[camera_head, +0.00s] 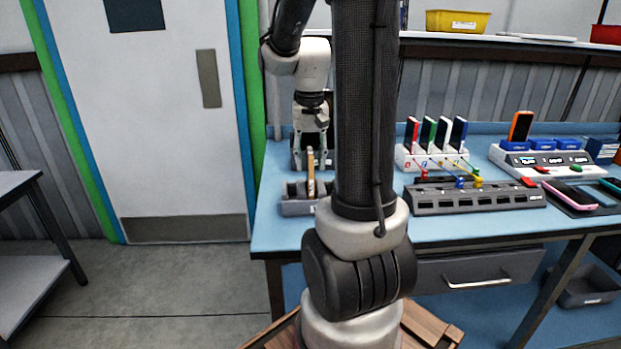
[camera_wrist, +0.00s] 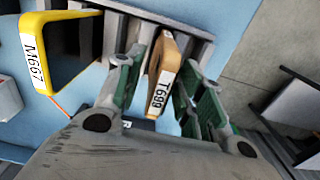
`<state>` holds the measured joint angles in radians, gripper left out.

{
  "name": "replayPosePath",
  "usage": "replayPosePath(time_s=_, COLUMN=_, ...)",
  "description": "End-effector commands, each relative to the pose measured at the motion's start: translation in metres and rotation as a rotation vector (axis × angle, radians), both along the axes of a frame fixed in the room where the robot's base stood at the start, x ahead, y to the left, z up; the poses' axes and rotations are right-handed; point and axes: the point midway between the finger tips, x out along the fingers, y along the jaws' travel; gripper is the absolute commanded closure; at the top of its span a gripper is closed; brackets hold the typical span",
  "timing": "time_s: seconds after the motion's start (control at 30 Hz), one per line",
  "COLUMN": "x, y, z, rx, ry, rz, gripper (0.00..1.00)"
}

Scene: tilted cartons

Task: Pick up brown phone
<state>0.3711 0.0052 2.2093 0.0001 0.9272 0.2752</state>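The brown phone (camera_head: 311,174) stands on edge in a grey slotted holder (camera_head: 297,208) at the table's left end. In the wrist view the phone (camera_wrist: 165,68) has a white label reading T699, and the slotted holder (camera_wrist: 190,20) lies beyond it. My gripper (camera_head: 313,160) points down over the holder. In the wrist view its green-padded fingers (camera_wrist: 157,80) are on either side of the phone, with visible gaps. The phone's lower end is hidden in the holder.
On the blue table (camera_head: 430,232) stand a white rack (camera_head: 402,160) of several phones, a dark slotted dock (camera_head: 440,200) and a white charging unit (camera_head: 515,160). My arm hides the table's middle.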

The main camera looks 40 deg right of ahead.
Motion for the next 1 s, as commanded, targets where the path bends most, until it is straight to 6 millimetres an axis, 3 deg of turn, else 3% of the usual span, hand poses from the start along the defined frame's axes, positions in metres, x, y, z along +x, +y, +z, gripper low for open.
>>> replayPosePath(time_s=0.03, x=0.000, y=0.000, z=0.000, rx=0.000, ry=0.000, rz=0.000, gripper=0.73)
replayPosePath(time_s=0.2, x=0.000, y=0.000, z=0.000, rx=0.000, ry=0.000, rz=0.000, gripper=1.00)
replayPosePath(time_s=0.57, x=0.001, y=0.000, z=0.005, rx=-0.001, ry=-0.003, rz=0.000, gripper=1.00)
replayPosePath(time_s=1.0, x=0.001, y=0.000, z=0.086, rx=-0.002, ry=-0.004, rz=0.000, gripper=1.00)
